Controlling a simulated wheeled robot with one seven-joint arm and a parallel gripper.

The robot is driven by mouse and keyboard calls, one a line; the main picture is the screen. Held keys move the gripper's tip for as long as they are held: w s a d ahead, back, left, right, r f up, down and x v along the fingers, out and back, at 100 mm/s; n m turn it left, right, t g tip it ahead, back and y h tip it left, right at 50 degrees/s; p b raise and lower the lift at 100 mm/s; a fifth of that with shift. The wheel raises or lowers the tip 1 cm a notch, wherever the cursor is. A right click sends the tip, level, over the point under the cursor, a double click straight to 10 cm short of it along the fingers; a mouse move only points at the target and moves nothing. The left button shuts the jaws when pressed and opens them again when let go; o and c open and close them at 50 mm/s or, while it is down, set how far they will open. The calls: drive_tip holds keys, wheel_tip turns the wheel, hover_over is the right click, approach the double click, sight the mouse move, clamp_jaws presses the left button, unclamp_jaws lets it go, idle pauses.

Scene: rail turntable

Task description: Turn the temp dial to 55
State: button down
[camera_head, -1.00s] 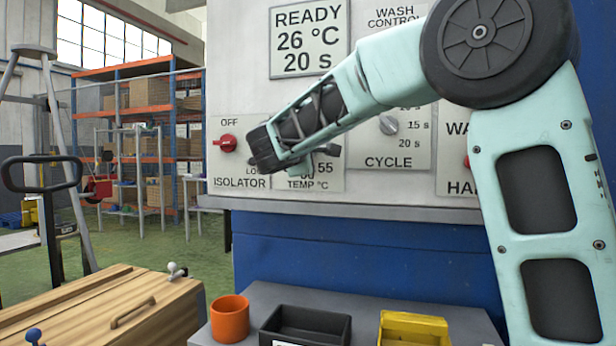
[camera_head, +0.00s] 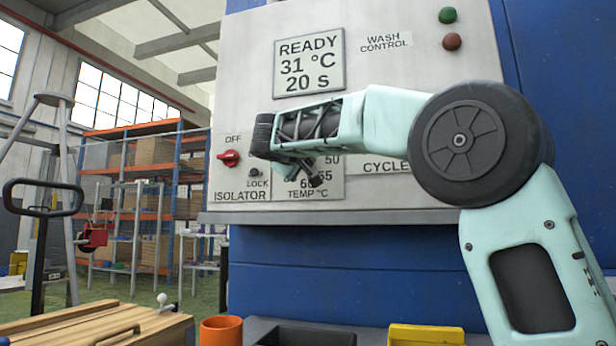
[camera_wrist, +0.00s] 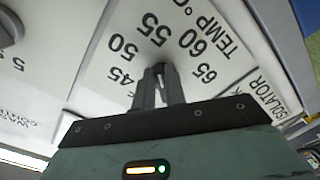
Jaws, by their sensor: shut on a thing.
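The wash control panel's TEMP °C plate (camera_head: 332,191) is partly covered by my arm in the head view. In the wrist view its scale (camera_wrist: 120,60) shows 45, 50, 55, 60 and 65. My gripper (camera_wrist: 158,88) is shut on the temp dial (camera_wrist: 158,69), whose top edge shows between the fingertips. The fingers and wrist hide most of the dial, so its pointer cannot be read. In the head view, my gripper (camera_head: 309,174) is at the plate. The display (camera_head: 309,65) reads READY, 31 °C, 20 s.
The red isolator knob (camera_head: 229,158) is left of the temp plate, with OFF above it. The cycle plate (camera_head: 384,167) is mostly behind my arm. Green (camera_head: 447,15) and red (camera_head: 452,41) buttons are at upper right. Bins (camera_head: 427,334) stand below the panel.

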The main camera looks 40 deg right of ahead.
drive_tip(key=shift+w+f+m+b, duration=0.1)
drive_tip(key=shift+f+m+b, duration=0.15)
drive_tip(key=shift+m+b, duration=0.35)
drive_tip(key=shift+r, duration=0.1)
drive_tip(key=c, duration=1.5)
unclamp_jaws()
drive_tip(key=shift+o, duration=0.2)
drive_tip(key=shift+a, duration=0.1)
drive_tip(key=p+v, duration=0.2)
drive_tip(key=v, duration=1.5)
drive_tip(key=shift+a, duration=0.15)
